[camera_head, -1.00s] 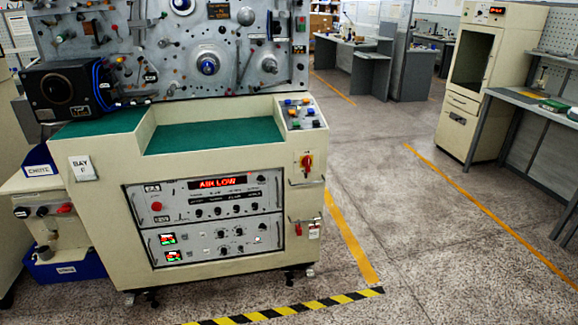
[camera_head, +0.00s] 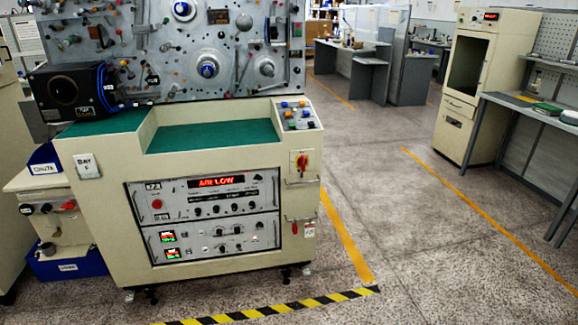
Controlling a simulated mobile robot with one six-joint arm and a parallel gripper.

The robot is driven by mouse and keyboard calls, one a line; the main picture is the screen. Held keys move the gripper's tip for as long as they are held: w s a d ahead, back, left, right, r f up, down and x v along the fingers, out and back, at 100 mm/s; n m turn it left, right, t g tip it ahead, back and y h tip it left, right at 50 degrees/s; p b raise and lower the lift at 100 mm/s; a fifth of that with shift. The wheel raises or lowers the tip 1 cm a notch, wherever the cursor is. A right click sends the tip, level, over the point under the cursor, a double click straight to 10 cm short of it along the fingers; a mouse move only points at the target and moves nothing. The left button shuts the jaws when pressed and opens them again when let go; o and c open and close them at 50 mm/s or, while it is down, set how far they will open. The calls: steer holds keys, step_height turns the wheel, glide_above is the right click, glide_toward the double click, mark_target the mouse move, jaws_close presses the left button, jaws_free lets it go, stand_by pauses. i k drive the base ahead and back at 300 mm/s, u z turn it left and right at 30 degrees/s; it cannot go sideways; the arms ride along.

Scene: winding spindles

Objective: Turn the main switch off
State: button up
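The main switch looks to be the red rotary handle (camera_head: 302,162) on a yellow plate, high on the right of the cream machine's front (camera_head: 105,235). Its handle appears to stand roughly upright; the lettering around it is too small to read. A red lever or tag (camera_head: 294,227) with a white label sits below it. The control panel (camera_head: 205,220) has a lit red display (camera_head: 216,182) that seems to read "AIR LOW", and small lit screens below. My gripper is not in view.
Black and yellow floor tape (camera_head: 270,311) runs in front of the machine. An orange floor line (camera_head: 348,240) runs along its right side. The floor (camera_head: 400,230) to the right is clear up to a cream cabinet (camera_head: 480,85) and a grey bench (camera_head: 530,108). Blue bins (camera_head: 68,263) stand at left.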

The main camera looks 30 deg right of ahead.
mark_target(302, 161)
steer(key=i, duration=1)
steer(key=u, duration=0.1)
steer(key=k, duration=0.95)
steer(key=z, duration=0.15)
steer(key=i, duration=0.5)
steer(key=u, duration=0.05)
